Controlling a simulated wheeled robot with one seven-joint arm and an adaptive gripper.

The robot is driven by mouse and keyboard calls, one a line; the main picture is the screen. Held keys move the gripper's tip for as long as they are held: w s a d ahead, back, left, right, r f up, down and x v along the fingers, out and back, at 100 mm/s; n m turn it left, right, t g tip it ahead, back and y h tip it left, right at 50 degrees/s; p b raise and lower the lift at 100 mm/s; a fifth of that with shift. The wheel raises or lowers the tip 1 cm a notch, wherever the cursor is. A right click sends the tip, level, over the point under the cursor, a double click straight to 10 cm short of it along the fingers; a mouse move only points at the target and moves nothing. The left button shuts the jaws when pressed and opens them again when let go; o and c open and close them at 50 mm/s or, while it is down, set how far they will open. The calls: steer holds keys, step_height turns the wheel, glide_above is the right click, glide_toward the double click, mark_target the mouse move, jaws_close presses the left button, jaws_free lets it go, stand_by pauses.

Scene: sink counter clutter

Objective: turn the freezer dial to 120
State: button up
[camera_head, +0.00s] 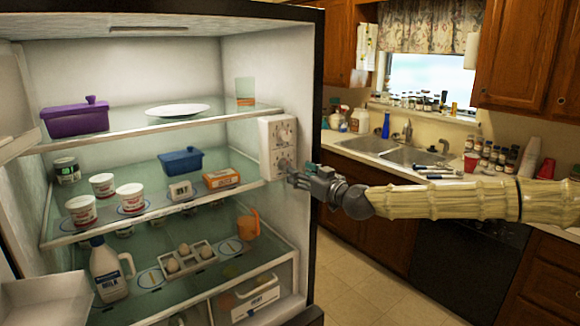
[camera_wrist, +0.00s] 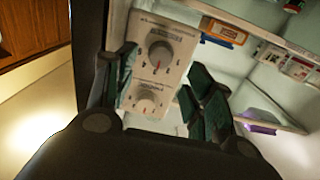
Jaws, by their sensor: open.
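A white control panel (camera_head: 278,148) is on the freezer's right inner wall, with two round dials on it. In the head view one dial (camera_head: 284,128) is above the other (camera_head: 284,164). In the wrist view the panel (camera_wrist: 175,33) shows a larger-looking grey dial (camera_wrist: 160,53) with a reddish pointer, and a second dial (camera_wrist: 147,99) nearer the palm. The labels are too small to read surely. My gripper (camera_head: 292,179) is open and empty, close to the lower dial in the head view. In the wrist view its fingers (camera_wrist: 163,70) stand either side of the panel; contact cannot be told.
Glass shelves hold a purple container (camera_head: 75,120), a white plate (camera_head: 178,110), a blue container (camera_head: 181,161), an orange box (camera_head: 221,178) near the panel, and several tubs. The sink counter (camera_head: 400,160) lies behind my arm. The floor right of the fridge is clear.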

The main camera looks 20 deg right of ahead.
mark_target(285, 165)
steer(key=p+x, duration=0.2)
steer(key=x, duration=0.4)
stand_by(0.3)
steer(key=c, duration=1)
